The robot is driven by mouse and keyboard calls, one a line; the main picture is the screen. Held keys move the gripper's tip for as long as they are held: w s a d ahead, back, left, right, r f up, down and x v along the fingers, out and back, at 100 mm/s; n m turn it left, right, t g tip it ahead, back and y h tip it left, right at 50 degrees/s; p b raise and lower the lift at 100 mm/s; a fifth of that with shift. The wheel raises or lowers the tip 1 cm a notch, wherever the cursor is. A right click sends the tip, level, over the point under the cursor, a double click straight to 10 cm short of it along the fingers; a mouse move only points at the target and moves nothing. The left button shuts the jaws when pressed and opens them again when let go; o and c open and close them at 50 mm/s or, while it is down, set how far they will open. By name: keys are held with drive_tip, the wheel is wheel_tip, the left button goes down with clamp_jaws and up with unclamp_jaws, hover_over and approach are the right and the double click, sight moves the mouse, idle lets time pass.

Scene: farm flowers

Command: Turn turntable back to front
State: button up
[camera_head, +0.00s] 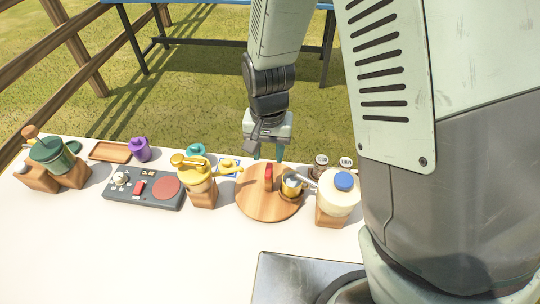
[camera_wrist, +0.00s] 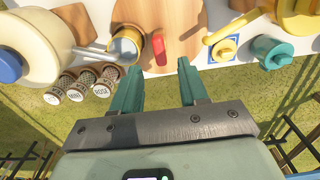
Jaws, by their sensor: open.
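The turntable is a round wooden disc (camera_head: 262,203) on the white table, right of the table's middle in the head view. A red upright handle (camera_head: 268,177) stands near its back edge. A small yellow cup (camera_head: 292,186) with a whitish top sits on its right side. My gripper (camera_head: 268,153) is just behind the turntable, above the table's back edge, pointing down. In the wrist view its two green fingers (camera_wrist: 160,82) are apart and empty. The red handle (camera_wrist: 159,49) shows just beyond the fingertips, and the disc (camera_wrist: 168,18) is partly cut off by the frame.
A cream pot with a blue lid (camera_head: 340,190) stands close right of the turntable, its spout by the cup. Several labelled jars (camera_wrist: 77,83) stand behind it. A yellow watering can (camera_head: 200,182) and a dark control panel (camera_head: 145,190) are left.

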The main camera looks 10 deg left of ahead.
sight(269, 169)
wheel_tip(269, 169, down, 6)
drive_tip(key=shift+r, duration=0.2)
clamp_jaws()
idle(0.4)
